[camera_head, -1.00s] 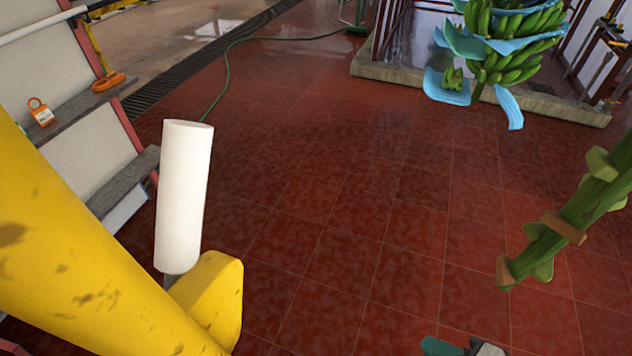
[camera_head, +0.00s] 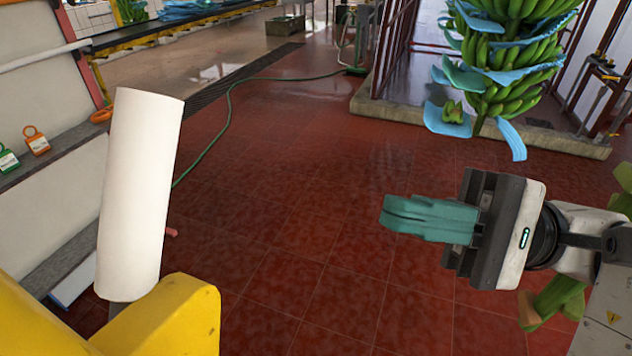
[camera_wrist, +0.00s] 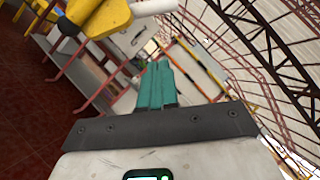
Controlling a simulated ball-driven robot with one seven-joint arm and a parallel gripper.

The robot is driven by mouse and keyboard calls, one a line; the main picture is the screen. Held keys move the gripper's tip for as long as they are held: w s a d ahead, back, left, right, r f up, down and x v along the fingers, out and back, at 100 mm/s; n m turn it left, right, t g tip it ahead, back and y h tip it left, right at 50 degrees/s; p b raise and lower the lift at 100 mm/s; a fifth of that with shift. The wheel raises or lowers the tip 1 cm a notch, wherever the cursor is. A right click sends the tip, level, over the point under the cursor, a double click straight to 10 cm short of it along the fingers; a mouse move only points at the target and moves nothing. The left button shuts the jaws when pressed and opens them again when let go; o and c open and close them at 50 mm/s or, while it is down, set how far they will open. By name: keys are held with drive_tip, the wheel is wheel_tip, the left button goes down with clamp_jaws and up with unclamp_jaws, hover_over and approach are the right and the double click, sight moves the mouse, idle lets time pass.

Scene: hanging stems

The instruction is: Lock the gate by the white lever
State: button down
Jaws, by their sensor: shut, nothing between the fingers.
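The white lever (camera_head: 139,195) is a thick white cylinder at the left of the head view, nearly upright and leaning slightly. Its foot meets a yellow metal piece (camera_head: 165,318) of the gate at the lower left. My gripper (camera_head: 388,212) is right of the lever, apart from it, with its teal fingers together and pointing left. Nothing is between the fingers. In the wrist view the teal fingers (camera_wrist: 160,70) are also closed together. A white bar end (camera_wrist: 152,7) beside a yellow part (camera_wrist: 100,18) shows at the top there, likely the lever and gate.
A bunch of green bananas (camera_head: 505,70) with blue sheets hangs at the upper right. A shelf (camera_head: 60,150) with orange and green tags is at the left. A green hose (camera_head: 228,110) lies on the red tiled floor (camera_head: 300,180). The space between gripper and lever is clear.

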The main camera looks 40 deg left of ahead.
sight(128, 260)
drive_tip(key=shift+r, duration=0.2)
drive_tip(key=shift+s, duration=0.15)
drive_tip(key=s+d+r+p+x, duration=0.1)
drive_tip(key=p+x, duration=0.1)
drive_tip(key=x, duration=1)
drive_tip(key=shift+s+r+p, duration=0.25)
drive_tip(key=shift+s+p, duration=0.05)
drive_tip(key=shift+s, duration=0.1)
drive_tip(key=shift+h, duration=0.3)
